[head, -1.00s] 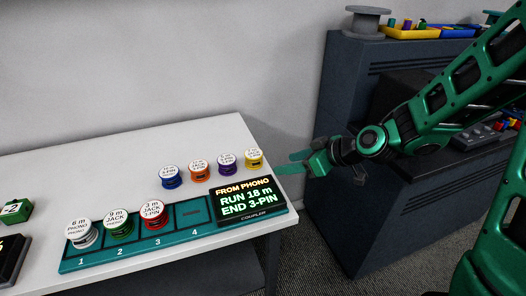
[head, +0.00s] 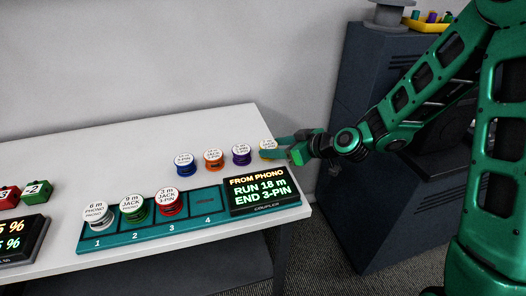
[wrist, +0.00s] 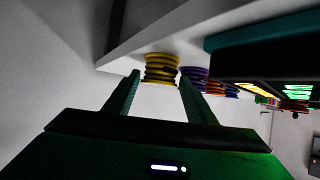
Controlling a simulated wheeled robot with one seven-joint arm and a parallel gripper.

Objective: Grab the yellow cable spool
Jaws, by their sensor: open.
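The yellow cable spool (wrist: 161,69) stands upright on the white table near its right end. In the wrist view it shows between and just ahead of my two fingers. In the head view the yellow spool (head: 267,145) is partly hidden by my gripper (head: 284,146), which reaches in from the right. My gripper is open and empty, its fingers pointing at the spool in the wrist view (wrist: 160,90). I cannot tell whether the fingertips touch the spool.
Purple (head: 241,154), orange (head: 213,160) and blue (head: 184,165) spools stand in a row left of the yellow one. A teal numbered tray (head: 150,239) in front holds white, green and red spools in slots 1 to 3; slot 4 is empty. A lit display (head: 261,190) sits at its right end.

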